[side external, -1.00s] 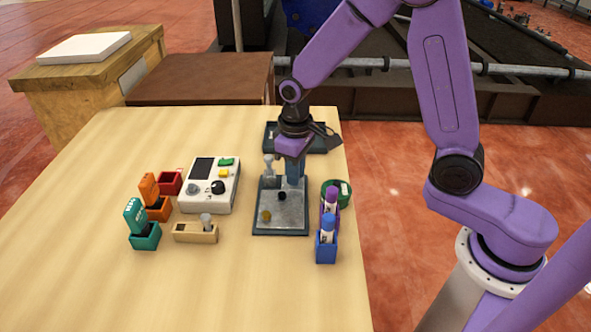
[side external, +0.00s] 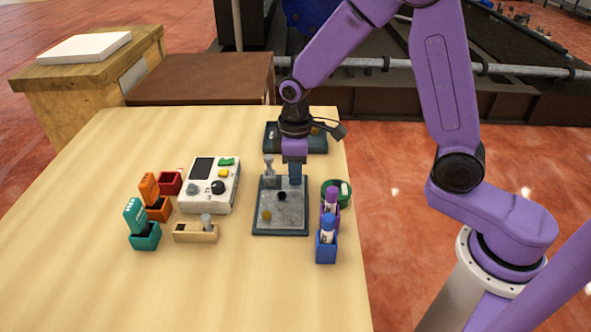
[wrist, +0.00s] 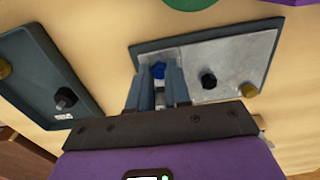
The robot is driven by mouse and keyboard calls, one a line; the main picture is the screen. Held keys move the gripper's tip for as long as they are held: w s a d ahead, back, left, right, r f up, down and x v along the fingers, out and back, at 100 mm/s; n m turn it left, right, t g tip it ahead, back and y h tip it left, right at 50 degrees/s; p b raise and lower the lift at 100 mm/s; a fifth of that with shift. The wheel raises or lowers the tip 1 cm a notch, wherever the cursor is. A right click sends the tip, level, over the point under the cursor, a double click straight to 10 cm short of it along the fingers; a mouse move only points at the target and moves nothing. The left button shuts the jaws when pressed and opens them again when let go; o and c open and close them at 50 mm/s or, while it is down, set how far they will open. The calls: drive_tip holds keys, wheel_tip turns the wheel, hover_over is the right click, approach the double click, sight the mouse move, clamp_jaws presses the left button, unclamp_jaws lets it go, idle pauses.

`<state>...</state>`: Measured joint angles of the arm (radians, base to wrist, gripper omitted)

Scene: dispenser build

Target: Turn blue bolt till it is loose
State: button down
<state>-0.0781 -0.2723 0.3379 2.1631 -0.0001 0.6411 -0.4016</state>
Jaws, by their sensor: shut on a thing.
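The blue bolt (wrist: 158,71) sits at one corner of a metal plate in a dark frame (wrist: 225,62). In the side view this plate (side external: 290,220) lies on the table, and the blue bolt is hidden behind my fingers. My gripper (wrist: 158,74) points down, with its two fingertips on either side of the bolt's head, shut on it. In the side view my gripper (side external: 295,178) is over the plate's back right corner. A black bolt (wrist: 208,80) and a brass-coloured bolt (wrist: 248,89) stand on the same plate, apart from my fingers.
A grey upright piece (side external: 268,167) stands close to the left of my gripper. A dark tray (side external: 309,149) lies behind. Blue (side external: 326,250) and purple holders and a green bowl (side external: 345,197) stand at right. A white control box (side external: 225,190) is at left. The front table is clear.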

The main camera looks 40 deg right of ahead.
drive_tip(key=c, duration=1.1)
unclamp_jaws()
drive_tip(key=shift+o, duration=0.2)
drive_tip(key=shift+r, duration=0.1)
wheel_tip(320, 180, up, 17)
drive_tip(key=shift+r, duration=0.15)
drive_tip(key=s+d+f+n, duration=0.2)
drive_tip(key=s+d+f, duration=0.1)
drive_tip(key=s, duration=0.9)
drive_tip(key=s+d+f+n, duration=0.2)
drive_tip(key=s+f, duration=0.4)
drive_tip(key=s, duration=0.7)
drive_tip(key=shift+s+d, duration=0.3)
drive_tip(key=shift+d, duration=0.3)
